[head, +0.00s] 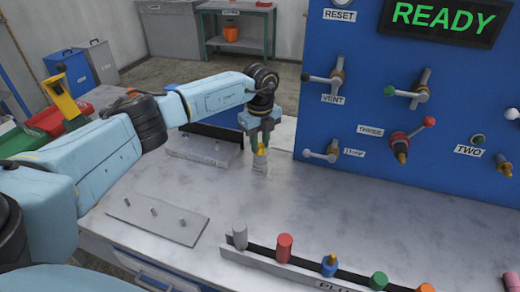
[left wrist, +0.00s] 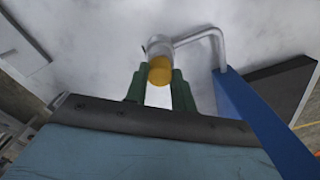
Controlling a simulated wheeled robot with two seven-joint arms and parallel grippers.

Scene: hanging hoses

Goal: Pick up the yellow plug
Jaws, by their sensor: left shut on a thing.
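The yellow plug (head: 262,150) is a short yellow cylinder with a pale grey part below it. It is upright, just left of the blue panel and over the grey table. My left gripper (head: 260,140) points down with its green fingers shut on it. In the left wrist view the yellow plug (left wrist: 160,70) sits between the green fingertips (left wrist: 160,85), its pale part beyond. A bent metal pipe (left wrist: 205,34) ends close to that part; I cannot tell whether they touch. Whether the plug rests on the table is unclear. My right gripper is not in view.
The blue panel (head: 350,110) with valves and levers stands to the right. A rack (head: 290,268) holds grey, red, blue, green and orange plugs at the front. A flat plate (head: 158,217) with pegs lies left. The table (head: 300,212) between is clear.

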